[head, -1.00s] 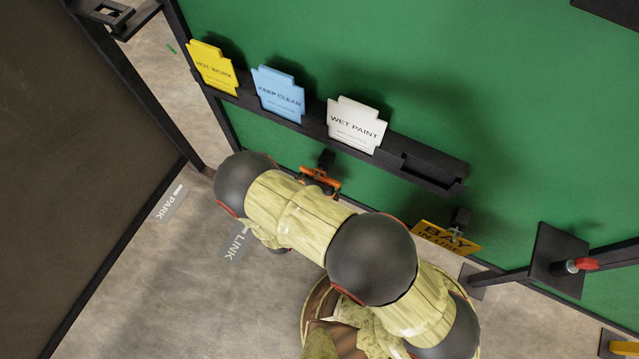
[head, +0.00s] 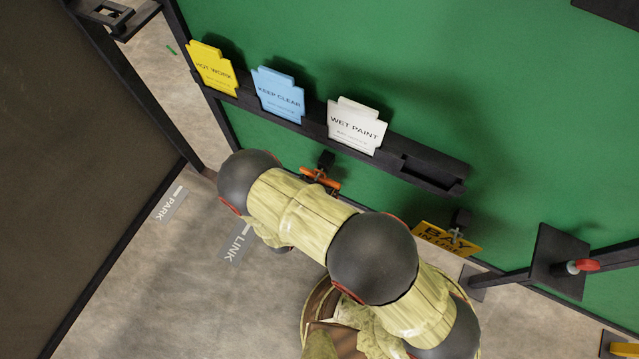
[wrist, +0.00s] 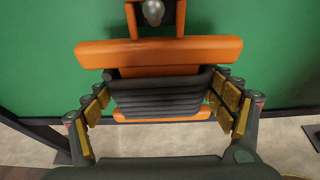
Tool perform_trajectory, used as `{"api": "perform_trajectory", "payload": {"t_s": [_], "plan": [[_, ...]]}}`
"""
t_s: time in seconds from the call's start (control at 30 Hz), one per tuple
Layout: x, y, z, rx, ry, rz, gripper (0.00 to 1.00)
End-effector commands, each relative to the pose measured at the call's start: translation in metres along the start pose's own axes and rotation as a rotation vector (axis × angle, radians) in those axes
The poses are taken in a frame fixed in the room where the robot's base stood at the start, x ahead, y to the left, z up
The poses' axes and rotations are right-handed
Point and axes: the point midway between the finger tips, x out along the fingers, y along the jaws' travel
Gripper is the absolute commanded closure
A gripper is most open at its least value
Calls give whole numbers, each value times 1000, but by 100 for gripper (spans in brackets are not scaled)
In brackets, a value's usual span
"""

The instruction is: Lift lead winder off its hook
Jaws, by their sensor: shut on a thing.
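The lead winder is an orange frame with dark lead wound round its middle. In the wrist view the winder (wrist: 160,52) fills the centre, its upper loop around the grey-tipped hook (wrist: 153,12). I cannot tell whether the loop bears on the hook. My gripper (wrist: 163,103) has its yellow-padded fingers on either side of the wound lead and is shut on the winder. In the head view the winder (head: 320,178) shows partly below its dark hook mount (head: 326,160) on the green panel. My arm hides the rest and the gripper there.
A dark rail (head: 435,174) above the winder holds yellow, blue and white sign cards (head: 356,127). A yellow bay sign (head: 447,238) hangs to the right, near a dark bracket with a red knob (head: 583,265). A brown panel (head: 70,150) stands at left; open floor lies between.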

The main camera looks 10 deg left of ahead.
Motion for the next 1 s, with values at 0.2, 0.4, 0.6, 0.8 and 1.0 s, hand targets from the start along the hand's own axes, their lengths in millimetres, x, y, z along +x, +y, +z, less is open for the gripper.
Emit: {"api": "perform_trajectory", "payload": {"t_s": [0.2,0.4,0.6,0.8,1.0], "plan": [[0,1,1,1,-2,1,39],[-1,1,2,1,-1,1,39],[-2,1,6,1,-1,0,39],[-4,1,9,1,-1,1,39],[-4,1,12,1,-2,1,39]]}}
